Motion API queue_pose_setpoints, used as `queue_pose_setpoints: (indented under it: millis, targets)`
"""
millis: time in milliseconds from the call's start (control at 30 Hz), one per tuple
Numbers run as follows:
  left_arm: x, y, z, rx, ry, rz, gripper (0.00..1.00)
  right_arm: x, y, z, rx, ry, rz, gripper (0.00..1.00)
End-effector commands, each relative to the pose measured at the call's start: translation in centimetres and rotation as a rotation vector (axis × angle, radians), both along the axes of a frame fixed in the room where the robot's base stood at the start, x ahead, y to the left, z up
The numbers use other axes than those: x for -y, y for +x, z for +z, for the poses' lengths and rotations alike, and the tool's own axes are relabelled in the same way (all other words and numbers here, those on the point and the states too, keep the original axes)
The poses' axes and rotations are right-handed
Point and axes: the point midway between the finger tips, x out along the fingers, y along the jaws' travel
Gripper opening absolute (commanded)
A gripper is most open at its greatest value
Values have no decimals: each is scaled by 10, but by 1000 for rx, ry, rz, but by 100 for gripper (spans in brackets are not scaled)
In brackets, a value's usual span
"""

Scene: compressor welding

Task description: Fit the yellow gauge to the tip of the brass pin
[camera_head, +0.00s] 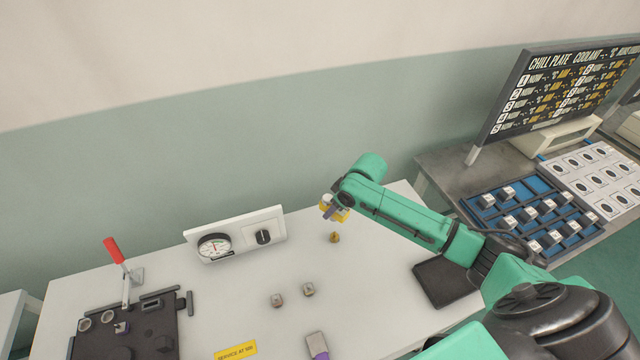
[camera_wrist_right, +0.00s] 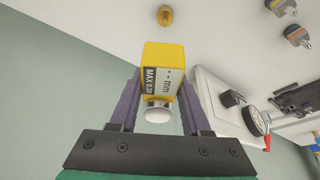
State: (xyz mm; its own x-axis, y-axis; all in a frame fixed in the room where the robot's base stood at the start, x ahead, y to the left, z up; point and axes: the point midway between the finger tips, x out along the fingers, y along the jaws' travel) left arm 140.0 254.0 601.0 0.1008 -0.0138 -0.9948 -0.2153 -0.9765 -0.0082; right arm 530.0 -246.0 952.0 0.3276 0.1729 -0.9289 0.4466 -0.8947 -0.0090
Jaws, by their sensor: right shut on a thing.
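The yellow gauge (camera_head: 341,214) is held in my right gripper (camera_head: 334,206) above the back right part of the white table. In the right wrist view the gauge (camera_wrist_right: 176,55) sits between the two purple-grey fingers of my right gripper (camera_wrist_right: 162,82), with a label reading MAX and mm and a white round knob at its near end. The brass pin (camera_head: 335,238) stands on the table just below and apart from the gauge. It also shows in the right wrist view as the brass pin (camera_wrist_right: 165,16), beyond the gauge's far end.
A white dial panel (camera_head: 235,235) stands at the table's back. A dark clamp fixture (camera_head: 125,335) with a red handle (camera_head: 113,250) is at left. Two small metal parts (camera_head: 278,300) (camera_head: 308,289) sit mid-table. A black pad (camera_head: 450,288) lies at right.

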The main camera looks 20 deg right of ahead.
Motion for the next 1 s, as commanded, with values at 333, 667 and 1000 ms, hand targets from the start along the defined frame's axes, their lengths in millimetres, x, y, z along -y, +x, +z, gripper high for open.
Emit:
queue_pose_setpoints:
  millis: [333,667,1000]
  targets:
    - [-4,-28,-1,-44,8,2,82,0,0,1,0,0,0,0]
    - [-8,-19,-10,-29,11,4,82,0,-1,-26,1,2,-2,0]
    - [-7,-14,-28,-19,10,4,82,0,-2,-60,1,2,-1,0]
